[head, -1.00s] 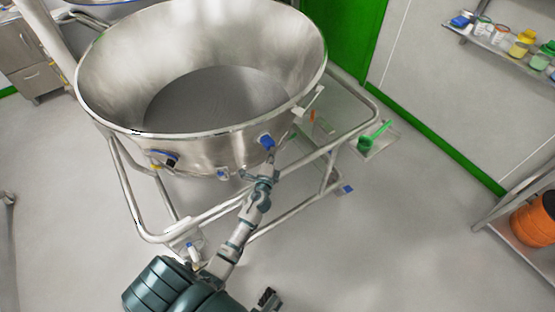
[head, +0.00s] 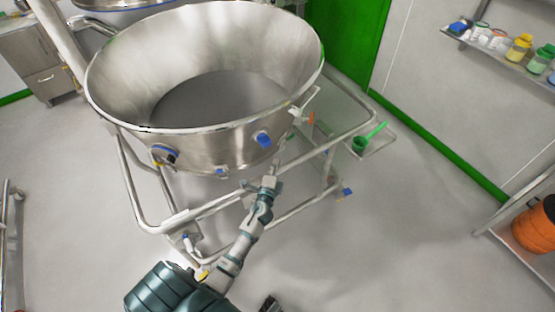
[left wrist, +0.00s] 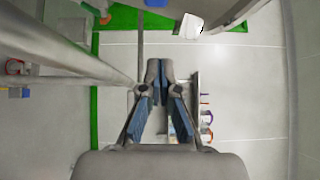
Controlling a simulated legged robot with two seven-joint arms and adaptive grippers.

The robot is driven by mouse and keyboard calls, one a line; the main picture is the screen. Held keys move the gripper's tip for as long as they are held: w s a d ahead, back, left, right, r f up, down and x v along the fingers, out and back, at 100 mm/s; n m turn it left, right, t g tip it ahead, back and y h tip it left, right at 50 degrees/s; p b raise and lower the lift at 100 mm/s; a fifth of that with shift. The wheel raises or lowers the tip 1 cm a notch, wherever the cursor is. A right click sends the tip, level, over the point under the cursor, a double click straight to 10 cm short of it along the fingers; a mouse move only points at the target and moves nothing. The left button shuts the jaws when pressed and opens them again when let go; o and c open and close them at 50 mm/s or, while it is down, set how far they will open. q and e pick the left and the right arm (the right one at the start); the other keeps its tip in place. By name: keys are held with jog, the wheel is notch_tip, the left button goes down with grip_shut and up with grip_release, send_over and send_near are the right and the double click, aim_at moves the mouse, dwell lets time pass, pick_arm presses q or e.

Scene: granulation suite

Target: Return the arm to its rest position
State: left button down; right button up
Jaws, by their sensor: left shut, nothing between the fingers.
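My left arm (head: 240,245) reaches up from the bottom of the head view. My left gripper (head: 276,166) is at its far end, just below the wall of a large steel bowl (head: 215,148). In the left wrist view the two blue-padded fingers of my left gripper (left wrist: 160,68) meet at their tips, with nothing between them. I cannot tell whether the gripper touches the bowl or its frame. A small dark piece at the bottom edge of the head view may be part of my right gripper (head: 270,304); its fingers cannot be made out.
The bowl stands in a tubular steel frame (head: 196,212) close around my left arm. A green scoop (head: 368,138) lies on a small tray at the right. A wall shelf (head: 500,57) holds bottles, and an orange drum (head: 535,228) stands at right. Floor at lower right is clear.

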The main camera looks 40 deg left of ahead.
jog(key=a+r, duration=0.2)
jog(key=a, duration=0.2)
pick_arm(q)
jog(key=f+v, duration=0.1)
jog(key=v, duration=0.6)
jog(key=s+d+f+n+g+h+p, duration=0.1)
jog(key=s+f+n+g, duration=0.2)
jog(key=s+f, duration=0.35)
jog(key=s+d+f+n+g+h+p, duration=0.1)
jog(key=s+d+f+n+g+p, duration=0.15)
jog(key=f, duration=0.65)
jog(key=s+f+n+g+h, duration=0.2)
jog(key=s+f+g, duration=0.1)
jog(key=s+f, duration=0.3)
jog(key=s+d+f+n+g+h+p, duration=0.1)
jog(key=s+d+f+n+g, duration=0.1)
jog(key=s, duration=0.7)
jog(key=s+d+f+n+g+h+p, duration=0.1)
jog(key=s+d+f+n+g+h, duration=0.1)
jog(key=s+d+f+g, duration=0.2)
jog(key=shift+s+d+f+g, duration=0.35)
jog(key=shift+s+d+f, duration=1.05)
jog(key=shift+s+f, duration=1.2)
pick_arm(e)
jog(key=s+f, duration=0.2)
jog(key=f, duration=0.6)
jog(key=s+d+f, duration=0.1)
jog(key=s+f, duration=0.1)
jog(key=f, duration=0.6)
jog(key=shift+d+g, duration=0.3)
